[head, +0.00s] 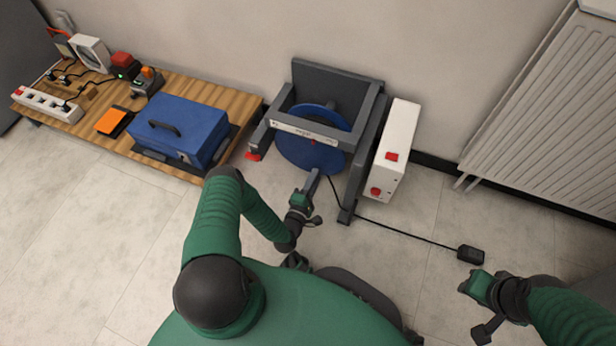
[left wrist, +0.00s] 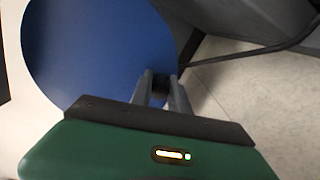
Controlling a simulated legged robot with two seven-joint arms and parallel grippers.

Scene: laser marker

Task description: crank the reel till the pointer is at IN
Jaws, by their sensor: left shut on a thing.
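The blue reel (head: 296,158) stands in a dark grey frame (head: 335,72) against the wall. A pale scale strip (head: 290,130) runs along the frame's front bar; a small red mark (head: 313,141) shows near its middle-right. The lettering is too small to read, so I cannot tell the pointer's exact reading. My left gripper (head: 313,178) is at the reel's lower front edge. In the left wrist view its fingers (left wrist: 160,92) are shut on a small dark crank handle (left wrist: 160,86) in front of the blue disc. My right gripper (head: 474,296) hangs low at the right, away from the reel; its jaws are unclear.
A white box with red buttons (head: 396,140) stands right of the frame. A cable leads to a black pedal (head: 470,254) on the floor. A wooden bench (head: 240,100) with a blue case (head: 185,125) is at the left. A radiator (head: 550,110) is at the right.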

